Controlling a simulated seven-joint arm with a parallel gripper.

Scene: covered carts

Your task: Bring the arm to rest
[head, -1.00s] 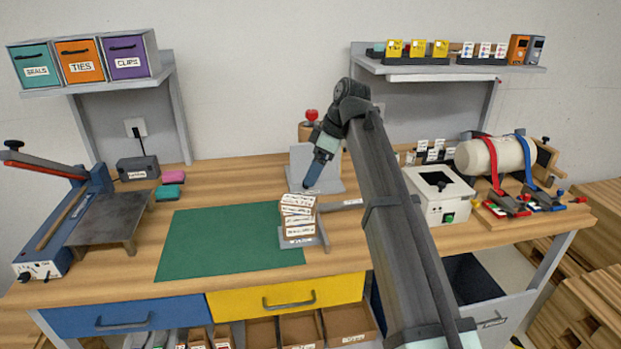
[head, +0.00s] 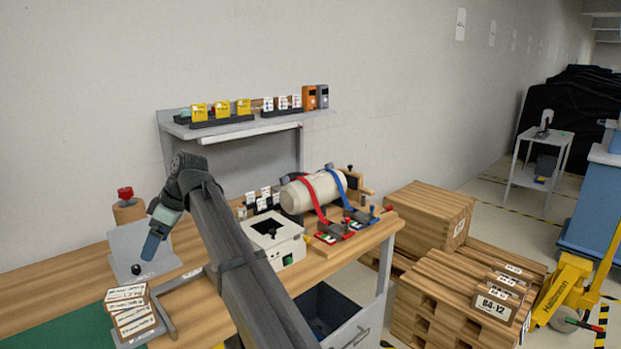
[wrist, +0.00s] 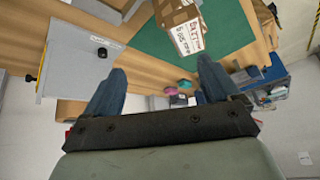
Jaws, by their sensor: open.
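My gripper (head: 153,243) is at the end of my raised arm, left of centre in the head view, above the wooden workbench (head: 75,265). It points down in front of a grey upright plate (head: 128,245) with a black knob. In the wrist view my gripper (wrist: 160,92) has its two blue fingers wide apart with nothing between them.
A white box (head: 275,240) and a strapped cream cylinder (head: 312,190) stand right of my arm. A shelf (head: 235,126) hangs behind. Wooden pallets (head: 455,300), a yellow pallet jack (head: 563,290) and a small cart (head: 540,180) stand on the floor to the right.

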